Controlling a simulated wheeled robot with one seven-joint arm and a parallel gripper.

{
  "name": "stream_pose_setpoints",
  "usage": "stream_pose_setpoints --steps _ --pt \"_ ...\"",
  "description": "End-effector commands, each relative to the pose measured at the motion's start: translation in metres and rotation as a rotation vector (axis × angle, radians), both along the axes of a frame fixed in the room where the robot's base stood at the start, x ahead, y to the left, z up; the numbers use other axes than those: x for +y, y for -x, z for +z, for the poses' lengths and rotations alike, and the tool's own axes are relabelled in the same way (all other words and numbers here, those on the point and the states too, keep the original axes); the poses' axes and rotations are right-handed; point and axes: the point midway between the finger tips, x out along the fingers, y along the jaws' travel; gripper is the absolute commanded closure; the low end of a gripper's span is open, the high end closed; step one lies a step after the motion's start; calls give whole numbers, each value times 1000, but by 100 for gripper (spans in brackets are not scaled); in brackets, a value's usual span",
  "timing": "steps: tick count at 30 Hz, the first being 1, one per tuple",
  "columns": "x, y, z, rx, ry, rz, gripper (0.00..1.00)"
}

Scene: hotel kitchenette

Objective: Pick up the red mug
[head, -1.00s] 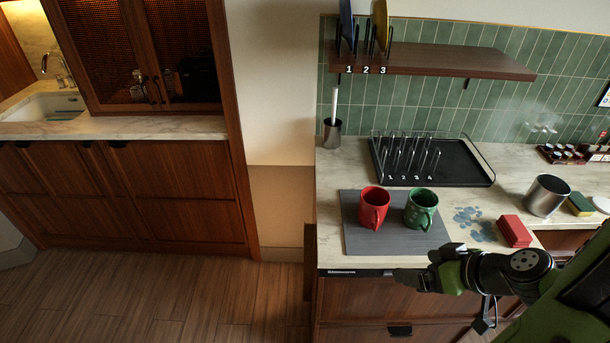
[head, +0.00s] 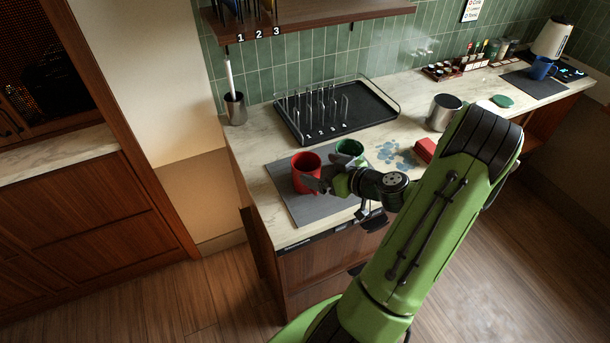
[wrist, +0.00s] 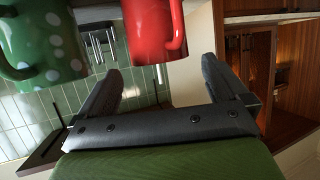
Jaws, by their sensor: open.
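The red mug (head: 304,174) stands upright on a dark grey mat (head: 290,204) on the counter. In the wrist view the red mug (wrist: 150,28) is at the top, ahead of the fingers, with its handle on the right. The green mug (head: 350,150) stands right beside it, and in the wrist view this spotted green mug (wrist: 42,42) is at upper left. My gripper (head: 322,178) is at the red mug's front right in the head view, partly covering it. In the wrist view my gripper (wrist: 165,82) is open with nothing between its fingers. Contact with the mug cannot be told.
A black rack tray (head: 345,118) lies behind the mugs. A red block (head: 425,149) and a metal pot (head: 443,112) are to the right. A metal cup with a white-handled tool (head: 235,108) stands at the back left. The mat's front left is clear.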

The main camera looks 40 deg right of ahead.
Motion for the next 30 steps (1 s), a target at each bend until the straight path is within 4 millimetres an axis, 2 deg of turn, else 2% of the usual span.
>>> stream_pose_setpoints --steps 7,15,17,30 --pt "3 -41 -14 -1 -1 4 0" --pt "2 -48 -18 -1 0 0 0" --pt "2 -48 -19 0 0 0 8" --pt "2 -47 -19 0 0 1 75"
